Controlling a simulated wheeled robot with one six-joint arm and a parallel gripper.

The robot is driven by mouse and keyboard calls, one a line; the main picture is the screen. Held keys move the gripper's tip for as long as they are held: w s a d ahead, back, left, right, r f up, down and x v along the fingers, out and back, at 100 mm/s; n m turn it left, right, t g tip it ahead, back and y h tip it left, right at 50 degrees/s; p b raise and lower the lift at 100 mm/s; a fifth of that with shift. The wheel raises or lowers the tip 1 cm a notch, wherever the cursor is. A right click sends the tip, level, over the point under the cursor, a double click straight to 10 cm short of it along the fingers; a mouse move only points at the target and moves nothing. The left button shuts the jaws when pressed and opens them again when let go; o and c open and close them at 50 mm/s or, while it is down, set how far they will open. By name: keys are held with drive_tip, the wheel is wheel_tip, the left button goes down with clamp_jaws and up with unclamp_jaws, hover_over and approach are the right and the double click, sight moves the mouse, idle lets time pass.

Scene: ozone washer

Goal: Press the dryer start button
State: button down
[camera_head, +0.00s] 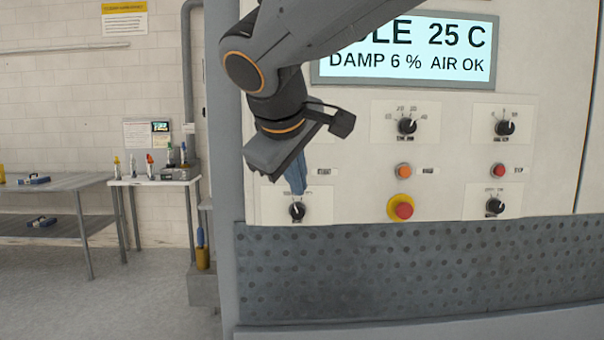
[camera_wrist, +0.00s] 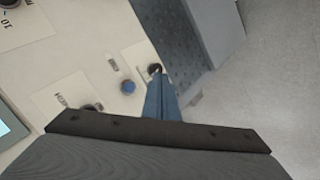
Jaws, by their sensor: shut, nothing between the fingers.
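A round blue button (camera_wrist: 128,87) sits on the pale control panel in the wrist view, with a small unreadable label beside it. In the head view my gripper hides that spot. My gripper (camera_head: 299,190) is shut and empty, its blue fingers pointing down in front of the panel's left column. In the wrist view the fingertips (camera_wrist: 158,80) lie close to a black knob (camera_wrist: 154,69), to the right of the blue button. An orange button (camera_head: 404,171) and a red button (camera_head: 499,170) are further right. I cannot read which one is the dryer start.
A yellow-ringed red mushroom button (camera_head: 401,207) and black knobs (camera_head: 407,126) are on the panel. The display (camera_head: 408,50) reads "DAMP 6 % AIR OK" and "25 C". A dark perforated ledge (camera_head: 400,270) lies below. Benches (camera_head: 60,183) stand at left; floor there is clear.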

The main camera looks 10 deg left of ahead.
idle(0.3)
drive_tip(key=w+a+p, duration=0.1)
drive_tip(key=w+a, duration=0.1)
drive_tip(key=w, duration=0.6)
drive_tip(key=shift+w, duration=0.3)
drive_tip(key=shift+w, duration=0.15)
idle(1.9)
drive_tip(key=shift+w+a, duration=0.1)
drive_tip(key=shift+w, duration=0.2)
drive_tip(key=shift+w+a+p, duration=0.1)
drive_tip(key=shift+w+p, duration=0.3)
drive_tip(key=shift+w, duration=0.05)
idle(0.7)
idle(0.3)
drive_tip(key=shift+s+d, duration=0.2)
drive_tip(key=shift+s, duration=0.7)
drive_tip(key=shift+s+b, duration=0.1)
drive_tip(key=shift+b, duration=0.2)
drive_tip(key=shift+s+d+b, duration=0.15)
drive_tip(key=shift+s+d, duration=0.05)
drive_tip(key=shift+s, duration=0.55)
drive_tip(key=shift+s+d+b, duration=0.2)
drive_tip(key=shift+s, duration=0.6)
drive_tip(key=shift+s+d+b, duration=0.15)
drive_tip(key=shift+s+d, duration=0.05)
drive_tip(key=shift+s, duration=0.55)
